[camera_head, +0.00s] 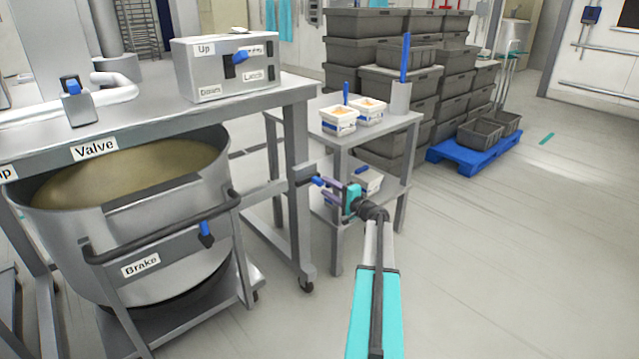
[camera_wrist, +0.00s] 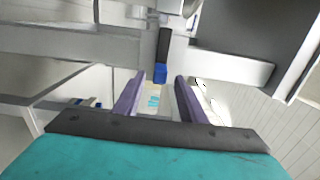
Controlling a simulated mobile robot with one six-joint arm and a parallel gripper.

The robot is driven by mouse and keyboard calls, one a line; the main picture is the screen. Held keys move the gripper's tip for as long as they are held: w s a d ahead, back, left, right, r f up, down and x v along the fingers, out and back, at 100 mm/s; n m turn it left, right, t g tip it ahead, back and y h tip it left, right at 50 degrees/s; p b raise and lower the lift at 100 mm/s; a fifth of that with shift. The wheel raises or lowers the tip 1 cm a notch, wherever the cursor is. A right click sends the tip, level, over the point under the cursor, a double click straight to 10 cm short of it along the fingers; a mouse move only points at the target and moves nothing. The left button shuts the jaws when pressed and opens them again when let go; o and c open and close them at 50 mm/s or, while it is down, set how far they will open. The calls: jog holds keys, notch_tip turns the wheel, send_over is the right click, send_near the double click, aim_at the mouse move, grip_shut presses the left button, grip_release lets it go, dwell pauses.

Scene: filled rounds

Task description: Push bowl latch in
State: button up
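The bowl latch (camera_head: 308,180) is a dark bar with a blue end, sticking out from the right leg of the steel frame. In the wrist view the dark bar and its blue tip (camera_wrist: 161,73) show ahead, between the lines of my two purple fingers. My gripper (camera_head: 325,187) is open, with its fingertips close to the blue tip. I cannot tell whether they touch it. Nothing shows held between the fingers. The large steel bowl (camera_head: 190,235) stands under the frame at left, filled with a tan mass.
A small steel table (camera_head: 385,132) with white tubs (camera_head: 337,125) stands just behind my gripper. A control box (camera_head: 225,68) sits on the frame. The bowl's trolley has a blue-handled brake lever (camera_head: 206,233). Grey crates (camera_head: 365,50) stand behind; the floor (camera_head: 510,250) at right is clear.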

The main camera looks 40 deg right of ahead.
aim_at(322, 184)
jog(key=shift+w+d, duration=0.2)
jog(key=shift+w, duration=2.5)
grip_shut()
